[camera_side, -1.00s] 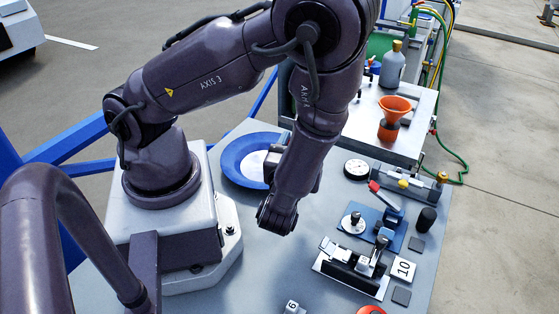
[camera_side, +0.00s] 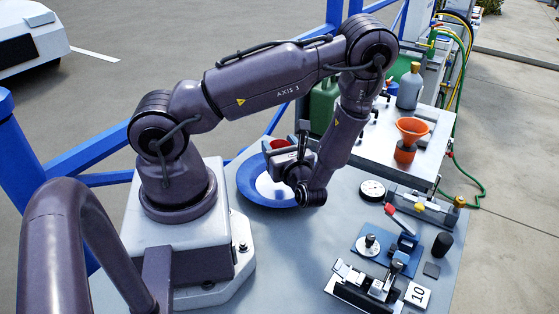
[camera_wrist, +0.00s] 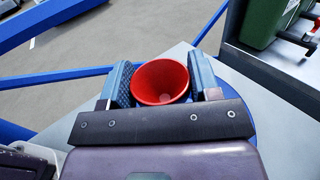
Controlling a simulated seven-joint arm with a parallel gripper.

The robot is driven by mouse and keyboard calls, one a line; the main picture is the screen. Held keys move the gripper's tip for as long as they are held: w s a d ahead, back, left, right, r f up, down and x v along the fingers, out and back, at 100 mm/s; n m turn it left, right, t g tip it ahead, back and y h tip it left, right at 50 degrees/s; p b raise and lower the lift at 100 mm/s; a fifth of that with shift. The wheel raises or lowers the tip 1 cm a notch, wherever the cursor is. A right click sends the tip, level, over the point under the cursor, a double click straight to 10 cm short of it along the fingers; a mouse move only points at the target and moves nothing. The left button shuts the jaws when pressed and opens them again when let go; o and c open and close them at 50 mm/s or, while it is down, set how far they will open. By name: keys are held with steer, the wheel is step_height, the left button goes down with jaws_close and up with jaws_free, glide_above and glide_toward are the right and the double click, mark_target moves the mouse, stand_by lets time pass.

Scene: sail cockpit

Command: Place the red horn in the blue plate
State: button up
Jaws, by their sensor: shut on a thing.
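The red horn (camera_wrist: 161,82) is held between the two blue finger pads of my gripper (camera_wrist: 160,90), its round open mouth facing the wrist camera. In the side view the red horn (camera_side: 280,144) shows partly behind my gripper (camera_side: 286,154), above the far part of the blue plate. The blue plate (camera_side: 247,184) lies on the grey table beside my base, with a white centre; my wrist hides part of it. The horn appears raised above the plate, though the exact gap is unclear. A blue rim shows beside the right finger in the wrist view.
An orange funnel (camera_side: 410,130) and a grey bottle (camera_side: 410,87) stand on the bench behind. A round gauge (camera_side: 372,190), a blue fixture (camera_side: 388,248) and a clamp (camera_side: 368,287) occupy the table's right side.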

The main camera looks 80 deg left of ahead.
steer(key=shift+f, duration=1.75)
steer(key=shift+f, duration=0.15)
steer(key=o, duration=1)
